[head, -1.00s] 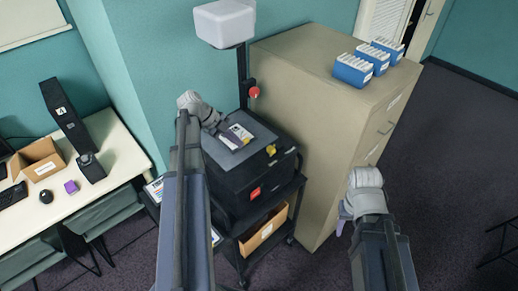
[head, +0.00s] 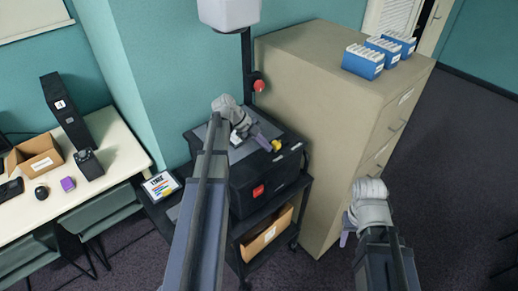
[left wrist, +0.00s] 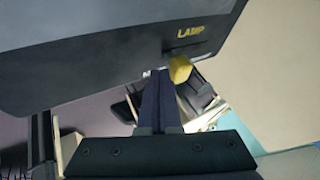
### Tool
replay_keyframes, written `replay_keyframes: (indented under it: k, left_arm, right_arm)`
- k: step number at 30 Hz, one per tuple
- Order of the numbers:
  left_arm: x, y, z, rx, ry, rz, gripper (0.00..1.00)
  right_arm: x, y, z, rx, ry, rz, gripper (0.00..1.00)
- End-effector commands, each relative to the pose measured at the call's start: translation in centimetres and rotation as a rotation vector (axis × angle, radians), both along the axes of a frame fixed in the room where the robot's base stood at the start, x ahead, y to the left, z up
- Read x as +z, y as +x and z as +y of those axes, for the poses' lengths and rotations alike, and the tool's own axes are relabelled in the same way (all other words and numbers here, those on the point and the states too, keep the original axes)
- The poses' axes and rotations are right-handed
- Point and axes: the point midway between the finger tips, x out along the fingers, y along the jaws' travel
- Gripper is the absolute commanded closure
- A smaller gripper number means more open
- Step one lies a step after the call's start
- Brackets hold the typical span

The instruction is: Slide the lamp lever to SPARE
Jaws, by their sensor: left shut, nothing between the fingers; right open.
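The lamp lever has a yellow knob (head: 276,145) on the right part of the black overhead projector (head: 262,178). In the left wrist view the yellow knob (left wrist: 180,68) sits by a dark slot below yellow LAMP lettering (left wrist: 190,32). No SPARE mark is readable. My left gripper (head: 264,141) is shut and empty, its tips just left of the knob. In the left wrist view its closed fingers (left wrist: 158,98) lie beside the knob; I cannot tell whether they touch it. My right gripper (head: 346,232) is open, low beside the cabinet, away from the projector.
The projector stands on a black cart (head: 252,238) with a cardboard box (head: 266,236) on its lower shelf. A beige cabinet (head: 335,120) with blue file boxes (head: 364,60) stands close on the right. The projector's post and white head (head: 228,12) rise behind. A white desk (head: 110,165) is at left.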

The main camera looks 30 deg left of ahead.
Motion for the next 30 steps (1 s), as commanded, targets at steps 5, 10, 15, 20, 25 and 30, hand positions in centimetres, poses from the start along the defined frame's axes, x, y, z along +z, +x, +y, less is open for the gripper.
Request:
replay_keyframes:
  k: [5,10,15,20,25,30]
  left_arm:
    - [0.0,0.4,-0.2,0.001,0.0,0.001,1.0]
    - [0.0,0.4,-0.2,0.001,0.0,0.001,1.0]
    - [0.0,0.7,-0.2,0.0,0.0,0.0,1.0]
    - [0.0,2.9,-1.0,-0.002,0.001,-0.002,1.0]
    - [0.0,6.4,-2.4,-0.003,0.001,-0.001,1.0]
    - [0.0,7.6,-3.1,0.001,0.001,-0.001,1.0]
  right_arm:
    - [0.0,0.0,0.0,0.0,0.0,0.0,0.5]
    - [0.0,0.0,0.0,0.0,0.0,0.0,0.5]
    - [0.0,0.0,0.0,0.0,0.0,0.0,0.5]
    - [0.0,0.0,0.0,0.0,0.0,0.0,0.5]
    - [0.0,0.0,0.0,0.0,0.0,0.0,0.5]
    - [0.0,0.0,0.0,0.0,0.0,0.0,0.5]
